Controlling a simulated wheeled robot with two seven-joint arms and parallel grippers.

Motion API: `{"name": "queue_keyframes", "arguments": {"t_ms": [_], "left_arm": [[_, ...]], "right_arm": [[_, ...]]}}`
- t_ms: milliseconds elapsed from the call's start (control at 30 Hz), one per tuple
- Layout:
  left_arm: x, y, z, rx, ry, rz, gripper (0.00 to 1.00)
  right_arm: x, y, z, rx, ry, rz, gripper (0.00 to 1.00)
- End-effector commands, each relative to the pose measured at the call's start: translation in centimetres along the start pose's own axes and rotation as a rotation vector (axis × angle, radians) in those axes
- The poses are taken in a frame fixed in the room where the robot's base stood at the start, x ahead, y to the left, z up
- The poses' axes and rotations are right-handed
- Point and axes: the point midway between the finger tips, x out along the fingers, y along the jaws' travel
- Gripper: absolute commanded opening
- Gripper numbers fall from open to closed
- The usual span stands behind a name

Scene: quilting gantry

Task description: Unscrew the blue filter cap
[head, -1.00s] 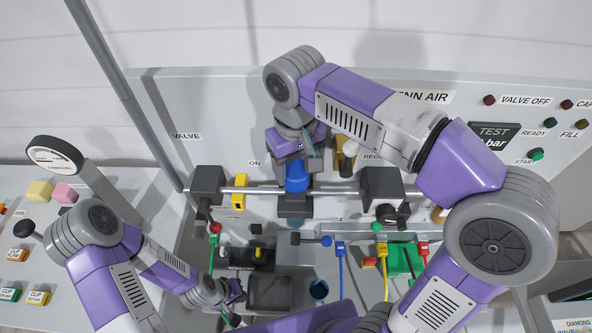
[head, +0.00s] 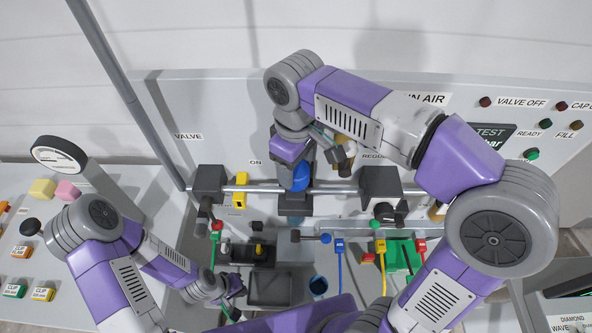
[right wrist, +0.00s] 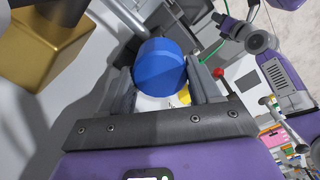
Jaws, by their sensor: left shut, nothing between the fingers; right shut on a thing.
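The blue filter cap (head: 301,177) sits on the rail fixture in front of the panel in the head view, partly hidden by my right gripper. In the right wrist view the cap (right wrist: 160,67) is a round blue knob between the two grey fingers. My right gripper (head: 312,163) comes from above and is shut on the cap. I cannot tell whether the cap has risen off its seat. My left gripper (head: 236,287) is low at the left front, apart from the cap, shut and empty.
A metal rail (head: 335,189) with dark end blocks crosses in front of the panel. A yellow clip (head: 240,187) sits on it left of the cap. Blue, yellow and red tagged levers stand below right. A brass block (right wrist: 40,45) is close to the right gripper.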

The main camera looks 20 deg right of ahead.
Motion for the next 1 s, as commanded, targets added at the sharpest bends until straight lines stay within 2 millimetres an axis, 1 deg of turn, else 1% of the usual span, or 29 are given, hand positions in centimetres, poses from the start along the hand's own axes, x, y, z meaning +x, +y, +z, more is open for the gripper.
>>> {"name": "queue_keyframes", "arguments": {"t_ms": [133,200,400,500,767,800,933,967,1000], "left_arm": [[0.0,0.0,0.0,0.0,0.0,0.0,0.0],[-0.1,0.1,0.0,0.0,0.0,0.0,0.0],[-0.9,0.3,0.0,0.0,0.0,0.0,0.0],[-1.1,0.4,0.1,0.0,0.0,0.0,0.0],[-1.0,0.4,0.0,0.0,0.0,0.0,0.0],[-1.0,0.4,0.0,0.0,0.0,0.0,0.0],[-1.0,0.4,0.0,0.0,0.0,0.0,0.0],[-1.0,0.4,0.0,0.0,0.0,0.0,0.0],[-1.0,0.4,0.1,0.0,0.0,0.0,0.0]], "right_arm": [[0.0,0.0,0.0,-0.001,0.0,0.0,0.26],[0.0,0.0,0.0,-0.029,-0.001,0.0,0.26],[-0.1,0.0,0.0,-0.24,-0.002,-0.001,0.26],[-0.1,0.0,0.0,-0.309,-0.001,-0.001,0.26],[0.0,0.0,0.0,-0.329,0.0,0.0,0.26],[0.0,0.0,0.0,-0.328,0.0,0.0,0.68],[0.0,0.0,0.0,-0.327,0.0,0.0,0.88],[0.0,0.0,0.0,-0.327,0.0,0.0,0.92],[0.0,0.0,0.0,-0.326,0.0,0.0,0.92]]}}
